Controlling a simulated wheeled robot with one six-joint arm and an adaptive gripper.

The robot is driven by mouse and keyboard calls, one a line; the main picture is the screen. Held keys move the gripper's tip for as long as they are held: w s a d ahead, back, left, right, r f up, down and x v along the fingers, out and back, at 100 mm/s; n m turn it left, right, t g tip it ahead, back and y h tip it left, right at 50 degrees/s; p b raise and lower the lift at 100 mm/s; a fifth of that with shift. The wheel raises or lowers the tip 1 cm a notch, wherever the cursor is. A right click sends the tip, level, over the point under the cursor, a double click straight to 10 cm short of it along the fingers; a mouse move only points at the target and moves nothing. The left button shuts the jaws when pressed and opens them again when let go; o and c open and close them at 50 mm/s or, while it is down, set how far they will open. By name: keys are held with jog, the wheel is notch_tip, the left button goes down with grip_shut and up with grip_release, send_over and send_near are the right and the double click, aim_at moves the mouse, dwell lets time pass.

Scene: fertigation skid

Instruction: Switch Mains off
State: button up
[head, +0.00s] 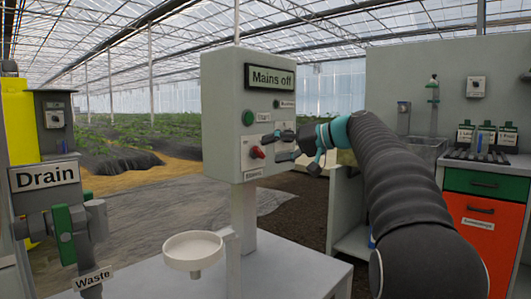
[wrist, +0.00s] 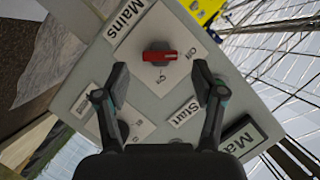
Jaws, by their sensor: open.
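A grey control box (head: 222,110) stands on a post, with a display reading "Mains off" (head: 270,77). A red switch knob (head: 257,152) sits low on its front, on a pale plate. In the wrist view the red knob (wrist: 160,55) has its bar lying across the picture, beside a "Mains" label (wrist: 124,20); I cannot tell surely which mark it points to. My gripper (head: 283,146) is in front of the box, at the right of the knob. In the wrist view its open fingers (wrist: 162,84) stand either side of the line to the knob, empty.
A green Start button (head: 248,118) and a small dark Running lamp (head: 277,104) sit above the knob. A white funnel dish (head: 192,246) stands below the box. A Drain valve (head: 65,235) is at the left. A bench with drawers (head: 483,182) stands at the right.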

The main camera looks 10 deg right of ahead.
jog(key=v, duration=0.8)
jog(key=shift+w, duration=0.15)
jog(key=w+d+f+m+h, duration=0.2)
jog(key=d+f+m+h, duration=0.25)
jog(key=f, duration=0.75)
jog(key=s+a+f+m+g+h+p, duration=0.1)
jog(key=s+f+m+g+h, duration=0.15)
jog(key=s+f, duration=0.55)
jog(key=s+a+f+n+g+h+p, duration=0.1)
jog(key=s+a+f+h, duration=0.15)
jog(key=s, duration=0.45)
jog(key=s+a+f+n+g+h+p, duration=0.1)
jog(key=s+a+f+p, duration=0.2)
jog(key=s, duration=0.4)
jog(key=s+a+f+n+h, duration=0.1)
jog(key=s+a+f, duration=0.2)
jog(key=s+f, duration=0.3)
jog(key=s+a+r+n+p, duration=0.2)
jog(key=s+a+r, duration=0.1)
jog(key=s, duration=0.5)
jog(key=shift+a+r+n+t+p, duration=0.2)
jog(key=shift+a+n+t+p, duration=0.1)
jog(key=shift+a+n+t, duration=0.2)
